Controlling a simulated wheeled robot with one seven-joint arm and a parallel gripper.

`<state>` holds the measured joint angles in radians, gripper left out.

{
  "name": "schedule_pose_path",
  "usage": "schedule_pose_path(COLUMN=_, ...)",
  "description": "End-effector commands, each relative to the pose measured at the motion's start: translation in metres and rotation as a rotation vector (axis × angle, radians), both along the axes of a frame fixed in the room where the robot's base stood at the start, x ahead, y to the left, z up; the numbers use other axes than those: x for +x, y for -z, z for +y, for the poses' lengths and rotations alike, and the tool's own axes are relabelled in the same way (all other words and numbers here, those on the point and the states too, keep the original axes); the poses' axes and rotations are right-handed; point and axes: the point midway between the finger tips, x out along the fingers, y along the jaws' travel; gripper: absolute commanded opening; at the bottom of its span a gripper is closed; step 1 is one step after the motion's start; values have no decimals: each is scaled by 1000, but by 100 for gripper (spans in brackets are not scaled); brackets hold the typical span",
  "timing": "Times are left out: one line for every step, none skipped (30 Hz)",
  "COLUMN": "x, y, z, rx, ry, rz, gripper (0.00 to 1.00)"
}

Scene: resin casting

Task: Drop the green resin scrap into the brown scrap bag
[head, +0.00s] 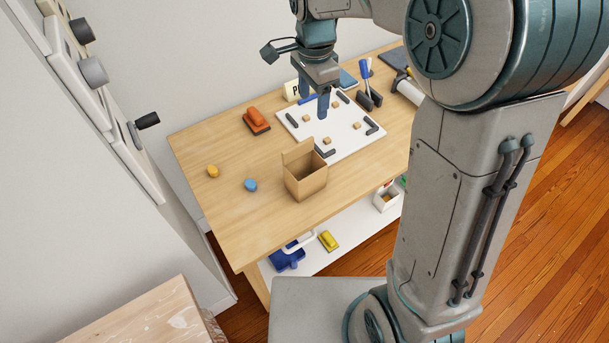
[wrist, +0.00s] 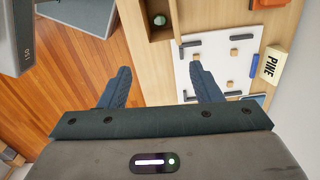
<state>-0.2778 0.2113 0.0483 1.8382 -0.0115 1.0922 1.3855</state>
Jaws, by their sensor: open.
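The brown scrap bag (head: 306,185) stands upright and open on the wooden table near its front edge, a flap raised at its back. It also shows at the top of the wrist view (wrist: 154,39). A round green piece, which looks like the green resin scrap (wrist: 160,19), lies inside it in the wrist view. The bag's walls hide its inside in the head view. My gripper (head: 322,106) is over the white board, behind and above the bag. In the wrist view my gripper (wrist: 160,70) has its fingers wide apart with nothing between them.
A white board (head: 344,150) with dark bars and small wooden blocks lies behind the bag. An orange tool (head: 256,120), a yellow piece (head: 212,171) and a blue piece (head: 250,185) are to the left. The table between them is clear. A white shelf (head: 340,255) runs below.

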Motion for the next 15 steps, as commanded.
schedule_pose_path(x=1, y=-11, z=0, rx=2, ry=0, rz=-5, gripper=58)
schedule_pose_path(x=1, y=-16, z=0, rx=2, ry=0, rz=-5, gripper=58)
schedule_pose_path(x=1, y=-23, z=0, rx=1, ry=0, rz=-4, gripper=58)
schedule_pose_path(x=1, y=-28, z=0, rx=1, ry=0, rz=-3, gripper=58)
schedule_pose_path(x=1, y=-32, z=0, rx=0, ry=0, rz=-2, gripper=58)
schedule_pose_path(x=1, y=-37, z=0, rx=1, ry=-1, rz=-3, gripper=58)
schedule_pose_path(x=1, y=-40, z=0, rx=0, ry=-1, rz=-2, gripper=58)
schedule_pose_path(x=1, y=-42, z=0, rx=0, ry=-1, rz=-1, gripper=58)
schedule_pose_path(x=0, y=-45, z=0, rx=0, ry=-1, rz=-1, gripper=58)
schedule_pose_path(x=0, y=-46, z=0, rx=0, ry=-1, rz=-1, gripper=58)
schedule_pose_path(x=0, y=-47, z=0, rx=0, ry=-1, rz=-1, gripper=58)
schedule_pose_path(x=0, y=-48, z=0, rx=0, ry=-1, rz=0, gripper=58)
schedule_pose_path(x=0, y=-49, z=0, rx=0, ry=-1, rz=0, gripper=58)
schedule_pose_path(x=0, y=-49, z=0, rx=0, ry=-1, rz=0, gripper=58)
schedule_pose_path(x=0, y=-49, z=0, rx=0, ry=-1, rz=1, gripper=58)
